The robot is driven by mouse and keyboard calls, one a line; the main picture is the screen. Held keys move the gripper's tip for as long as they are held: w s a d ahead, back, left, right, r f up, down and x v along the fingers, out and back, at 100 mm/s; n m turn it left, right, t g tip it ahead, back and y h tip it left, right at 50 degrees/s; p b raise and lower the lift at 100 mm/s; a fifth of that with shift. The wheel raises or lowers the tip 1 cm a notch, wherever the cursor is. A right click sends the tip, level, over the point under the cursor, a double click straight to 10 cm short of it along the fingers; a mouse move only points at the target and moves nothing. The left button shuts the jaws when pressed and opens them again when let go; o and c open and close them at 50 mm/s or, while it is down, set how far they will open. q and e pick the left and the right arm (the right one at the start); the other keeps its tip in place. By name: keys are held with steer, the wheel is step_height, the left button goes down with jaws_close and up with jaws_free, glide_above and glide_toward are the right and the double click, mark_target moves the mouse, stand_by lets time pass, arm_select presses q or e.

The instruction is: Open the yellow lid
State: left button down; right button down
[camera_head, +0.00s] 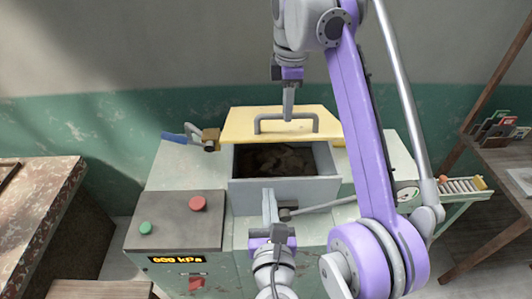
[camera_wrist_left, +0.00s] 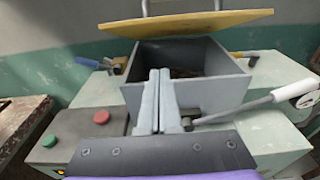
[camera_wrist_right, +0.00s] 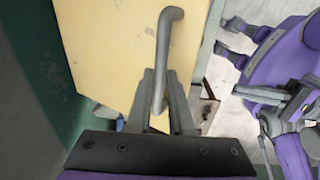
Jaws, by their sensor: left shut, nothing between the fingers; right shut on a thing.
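The yellow lid (camera_head: 238,122) stands raised and tilted back behind the grey box (camera_head: 286,194), whose top is open on brown lumps of clay (camera_head: 272,158). The lid also shows in the left wrist view (camera_wrist_left: 200,24) and close up in the right wrist view (camera_wrist_right: 110,50). My right gripper (camera_head: 287,115) comes from above and is shut on the lid's grey bar handle (camera_head: 262,123); the handle runs between its fingers in the right wrist view (camera_wrist_right: 160,60). My left gripper (camera_head: 269,192) is shut and empty in front of the box's front wall.
A control panel (camera_head: 165,232) with a green and a red button and a lit display is at the left. A grey lever (camera_head: 325,206) lies right of my left gripper. A blue-handled valve (camera_head: 180,138) is at the back left. Wooden tables (camera_head: 40,190) flank the machine.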

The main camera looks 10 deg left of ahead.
mark_target(266, 142)
steer(key=shift+w+f, duration=0.1)
steer(key=shift+w, duration=0.1)
arm_select(q)
steer(key=w+a+r, duration=0.2)
steer(key=w+a, duration=0.1)
steer(key=w, duration=0.7)
steer(key=shift+r, duration=0.3)
steer(key=shift+w, duration=0.1)
steer(key=shift+w+a+r, duration=0.1)
steer(key=shift+w+r, duration=0.1)
steer(key=shift+r, duration=0.5)
steer(key=shift+w+r, duration=0.3)
arm_select(e)
steer(key=shift+a, duration=0.1)
arm_select(q)
steer(key=shift+f, duration=0.1)
arm_select(e)
steer(key=c, duration=0.8)
jaws_free()
steer(key=shift+w, duration=0.1)
